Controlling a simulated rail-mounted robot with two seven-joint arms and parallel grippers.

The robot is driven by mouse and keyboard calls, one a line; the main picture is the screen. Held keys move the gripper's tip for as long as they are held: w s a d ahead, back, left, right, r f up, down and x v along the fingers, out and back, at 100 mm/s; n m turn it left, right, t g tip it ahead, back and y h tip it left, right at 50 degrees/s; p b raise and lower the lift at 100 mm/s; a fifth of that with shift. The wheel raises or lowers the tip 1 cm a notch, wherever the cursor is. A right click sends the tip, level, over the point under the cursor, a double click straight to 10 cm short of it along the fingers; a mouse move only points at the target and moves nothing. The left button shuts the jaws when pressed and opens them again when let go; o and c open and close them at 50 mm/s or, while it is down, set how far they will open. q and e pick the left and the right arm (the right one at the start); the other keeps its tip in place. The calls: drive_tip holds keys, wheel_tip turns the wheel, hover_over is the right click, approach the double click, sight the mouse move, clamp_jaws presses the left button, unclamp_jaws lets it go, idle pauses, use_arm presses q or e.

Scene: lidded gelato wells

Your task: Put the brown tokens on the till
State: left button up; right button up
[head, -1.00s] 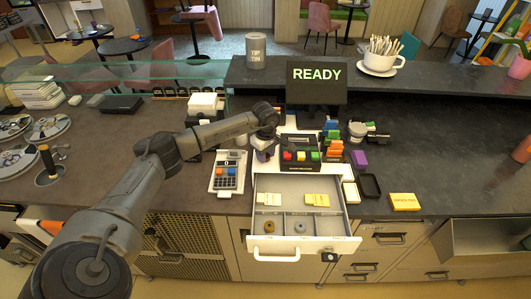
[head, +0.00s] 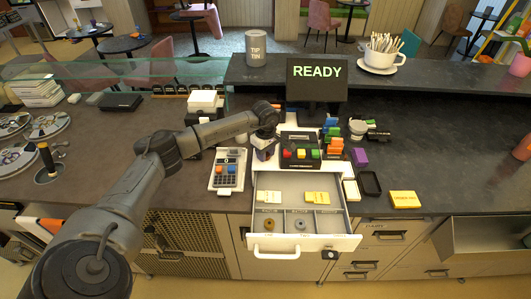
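A brown ring-shaped token (head: 269,224) lies in the front left compartment of the open till drawer (head: 345,236). A greyer ring-shaped token (head: 301,224) lies in the compartment to its right. The till (head: 301,166) is a dark box with coloured keys behind the drawer, and a screen (head: 317,72) reading READY stands behind it. My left gripper (head: 264,152) points down just left of the till's keys, above the drawer's back left corner. Its fingers are small and dark, and I cannot tell whether they are open or hold anything. My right gripper is out of view.
Yellow cards (head: 317,197) lie in the drawer's rear part. A keypad device (head: 229,170) is left of the drawer. The counter farther right is largely clear.

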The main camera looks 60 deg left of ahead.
use_arm(q)
drive_tip(key=shift+o, duration=0.7)
drive_tip(key=shift+o, duration=1.3)
drive_tip(key=o, duration=0.3)
drive_tip(key=shift+r, duration=0.1)
drive_tip(key=shift+r+p, duration=1.7)
drive_tip(key=shift+r, duration=0.65)
drive_tip(key=shift+r+p, duration=1.05)
drive_tip(key=shift+r, duration=0.55)
